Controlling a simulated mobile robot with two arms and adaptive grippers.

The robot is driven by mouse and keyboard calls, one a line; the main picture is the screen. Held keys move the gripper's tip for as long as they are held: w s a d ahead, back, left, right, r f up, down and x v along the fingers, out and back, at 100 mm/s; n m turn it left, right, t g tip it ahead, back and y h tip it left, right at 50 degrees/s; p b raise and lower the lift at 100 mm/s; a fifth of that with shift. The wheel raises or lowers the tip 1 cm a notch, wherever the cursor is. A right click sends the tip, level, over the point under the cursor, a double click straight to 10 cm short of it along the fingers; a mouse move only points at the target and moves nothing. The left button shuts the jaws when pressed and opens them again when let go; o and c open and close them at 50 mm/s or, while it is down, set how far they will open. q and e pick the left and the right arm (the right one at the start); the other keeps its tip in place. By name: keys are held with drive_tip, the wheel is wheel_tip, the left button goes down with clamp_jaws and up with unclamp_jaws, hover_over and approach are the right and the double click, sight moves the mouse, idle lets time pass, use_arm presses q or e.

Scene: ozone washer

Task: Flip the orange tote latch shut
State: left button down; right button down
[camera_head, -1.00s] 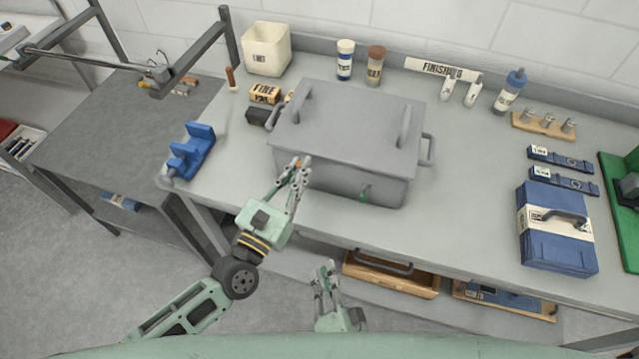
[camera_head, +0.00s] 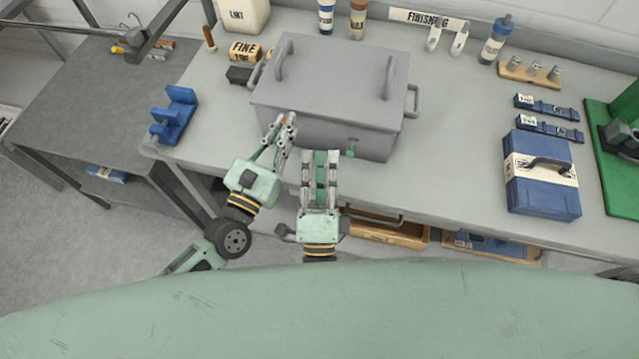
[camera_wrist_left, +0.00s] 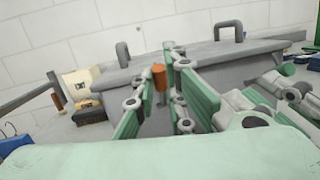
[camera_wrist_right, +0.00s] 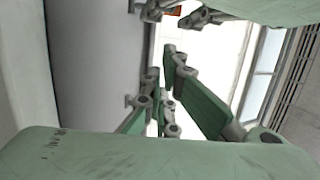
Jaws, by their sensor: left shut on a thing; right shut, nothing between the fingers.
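The grey lidded tote (camera_head: 330,85) stands on the workbench with its lid down. Its orange latch (camera_wrist_left: 159,78) is at the left of the front face, between my left gripper's fingers in the left wrist view. My left gripper (camera_head: 288,124) is shut on it and partly hides it in the head view. The latch's exact angle is hard to tell.
A FINE box (camera_head: 244,51) and blue holder (camera_head: 175,115) lie left of the tote. Bottles (camera_head: 358,18) stand behind it. A blue case (camera_head: 541,180) is at the right, with clear benchtop (camera_head: 455,130) between. Wooden trays (camera_head: 388,233) sit below the bench edge.

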use_arm(q)
drive_tip(key=shift+w+a+r, duration=0.1)
use_arm(e)
drive_tip(key=shift+w+a+r, duration=0.25)
drive_tip(key=shift+w+a, duration=0.2)
drive_tip(key=shift+w, duration=0.25)
drive_tip(key=shift+w+a+r, duration=0.25)
drive_tip(key=shift+w+a, duration=0.15)
drive_tip(key=shift+w, duration=0.35)
drive_tip(key=shift+w+a+r, duration=0.25)
drive_tip(key=shift+w+a, duration=0.2)
drive_tip(key=shift+w, duration=0.25)
drive_tip(key=shift+w+a+r, duration=0.2)
drive_tip(key=shift+w+a, duration=0.05)
drive_tip(key=shift+w, duration=0.15)
use_arm(q)
drive_tip(key=c, duration=1.8)
unclamp_jaws()
drive_tip(key=shift+d, duration=0.2)
use_arm(e)
drive_tip(key=shift+s, duration=0.1)
